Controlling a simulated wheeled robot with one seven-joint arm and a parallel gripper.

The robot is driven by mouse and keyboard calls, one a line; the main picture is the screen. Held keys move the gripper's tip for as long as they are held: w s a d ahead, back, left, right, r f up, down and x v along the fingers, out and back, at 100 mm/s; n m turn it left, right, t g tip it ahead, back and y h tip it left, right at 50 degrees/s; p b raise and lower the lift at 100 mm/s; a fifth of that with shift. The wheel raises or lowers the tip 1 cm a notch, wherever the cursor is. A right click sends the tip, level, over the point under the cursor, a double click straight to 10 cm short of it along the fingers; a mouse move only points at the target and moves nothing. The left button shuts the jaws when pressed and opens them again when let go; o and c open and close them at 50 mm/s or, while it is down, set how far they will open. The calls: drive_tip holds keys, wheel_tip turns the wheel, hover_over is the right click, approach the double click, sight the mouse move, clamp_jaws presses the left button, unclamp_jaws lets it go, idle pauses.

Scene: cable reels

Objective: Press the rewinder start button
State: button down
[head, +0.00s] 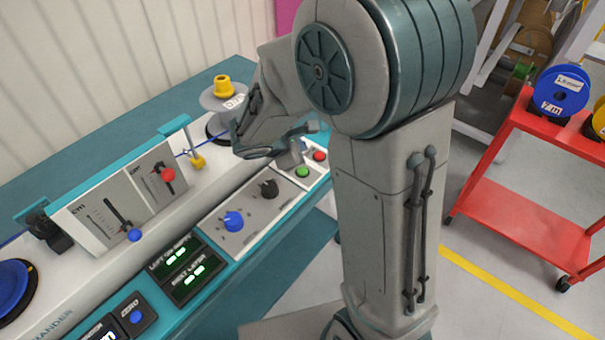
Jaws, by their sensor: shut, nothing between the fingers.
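The rewinder console is teal and white and runs along the left. At its right end a small white panel carries a green button (303,171) and a red button (320,156) beside it. The green one is probably the start button; I cannot read a label. My gripper (299,157) is shut and empty, pointing down just behind the green button. From this angle I cannot tell whether the fingertips touch the panel. The green button's cap shows clearly in front of the fingers.
A black knob (268,189) and a blue knob (233,221) stand on the console left of the buttons. A grey reel with a yellow hub (222,86) is behind my wrist. A red cart (530,205) with reels stands right, with open floor before it.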

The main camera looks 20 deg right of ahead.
sight(299, 173)
drive_tip(key=shift+f+b, duration=2.05)
drive_tip(key=shift+f, duration=0.75)
drive_tip(key=shift+f, duration=0.1)
drive_tip(key=shift+f+b, duration=0.25)
drive_tip(key=shift+b, duration=0.3)
